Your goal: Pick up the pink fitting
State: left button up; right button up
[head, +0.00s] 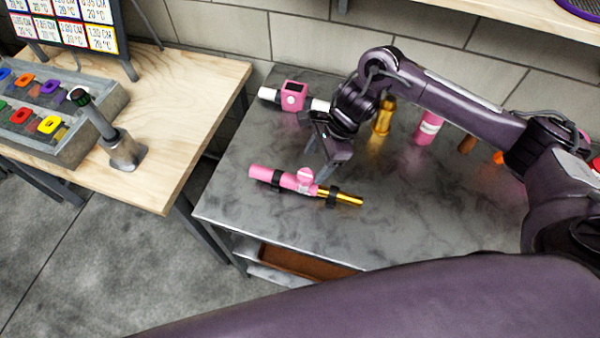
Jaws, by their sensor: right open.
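A pink fitting (275,179) with black bands and a small pink-and-white knob lies on the grey marbled table, with a brass rod (345,198) at its right end. A second pink piece, boxy with white ends (292,97), lies farther back. A pink cylinder with a white band (428,128) stands to the right; I cannot tell which of these the task means. My right gripper (323,162) is open and points down, close behind the front pink fitting, with nothing seen between its fingers. My left gripper is out of view.
A brass fitting (383,117) stands behind my right gripper. A wooden table (195,95) at the left holds a grey tray of coloured parts (50,110) and a lever (110,135). A block wall closes off the back. The marbled table's (235,205) front left is clear.

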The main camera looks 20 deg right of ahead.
aim_at(306, 175)
jog(key=shift+s+a+f+p, duration=0.25)
jog(key=shift+a+f+p, duration=0.25)
jog(key=shift+f+p, duration=0.05)
jog(key=shift+s+a+f+p, duration=0.2)
jog(key=shift+a+f+p, duration=0.25)
jog(key=shift+f+p, duration=0.1)
jog(key=p+x, duration=0.1)
jog(key=x, duration=0.1)
jog(key=shift+w+a+f, duration=0.1)
jog(key=shift+w+f, duration=0.05)
jog(key=shift+f, duration=0.2)
jog(key=shift+w+a+f, duration=0.1)
jog(key=shift+f, duration=0.4)
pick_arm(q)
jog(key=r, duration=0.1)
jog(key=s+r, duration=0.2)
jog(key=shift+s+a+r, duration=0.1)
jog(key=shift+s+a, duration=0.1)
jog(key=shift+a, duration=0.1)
pick_arm(e)
jog(key=c, duration=1.2)
